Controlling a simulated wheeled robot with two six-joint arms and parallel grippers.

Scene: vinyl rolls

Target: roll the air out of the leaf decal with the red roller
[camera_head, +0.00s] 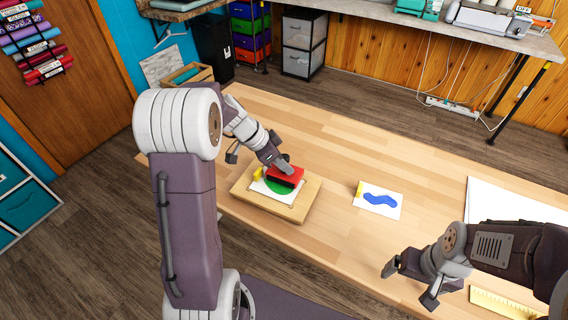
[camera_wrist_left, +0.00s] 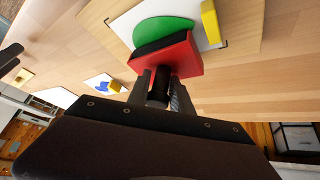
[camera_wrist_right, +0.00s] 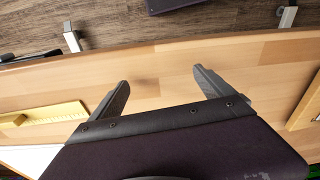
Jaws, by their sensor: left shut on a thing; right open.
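The red roller (camera_head: 286,175) is held by its black handle in my left gripper (camera_head: 284,162), which is shut on it. In the left wrist view the red roller (camera_wrist_left: 168,57) lies over part of the green leaf decal (camera_wrist_left: 162,28). The decal (camera_head: 277,187) is on a white sheet on a wooden board (camera_head: 298,212), partly hidden by the roller. Whether the roller presses on the decal is hard to tell. My right gripper (camera_head: 408,285) is open and empty above the table's near right part; its spread fingers also show in the right wrist view (camera_wrist_right: 162,85).
A small yellow block (camera_head: 257,173) sits at the sheet's left edge. A white card with a blue wavy decal (camera_head: 379,200) lies right of the board. A yellow ruler (camera_head: 503,304) and white sheets (camera_head: 510,205) are at the right. The table between board and card is clear.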

